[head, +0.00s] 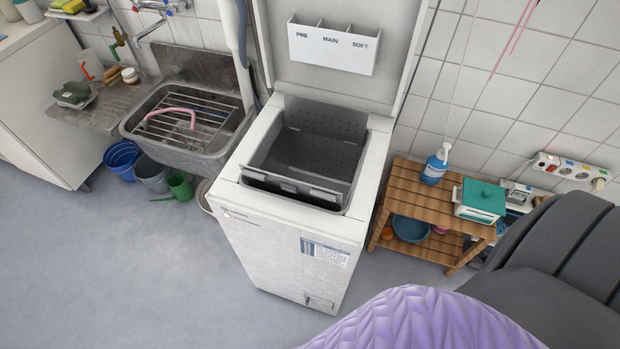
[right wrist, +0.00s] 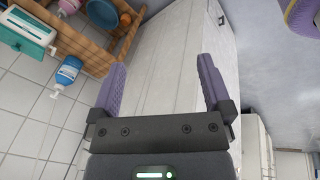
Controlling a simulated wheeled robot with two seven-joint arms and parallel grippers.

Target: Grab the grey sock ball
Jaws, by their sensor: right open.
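I cannot make out a grey sock ball in either view. The top-loading washing machine (head: 285,250) stands in the middle of the head view with its lid up. Its metal drum (head: 315,150) has its flaps open, and the visible part of the inside looks empty; the bottom is hidden behind the front flap. My right gripper (right wrist: 161,63) is open and empty in the right wrist view, with the white side of the machine (right wrist: 165,60) beyond its purple fingers. My right arm fills the lower right of the head view. My left gripper is not seen.
A wooden shelf (head: 397,186) right of the machine holds a blue bottle (head: 436,167) and a teal-lidded box (head: 483,198). A metal sink (head: 222,140) is at the left, with buckets (head: 122,158) and a green watering can (head: 180,185) below. The floor at front left is clear.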

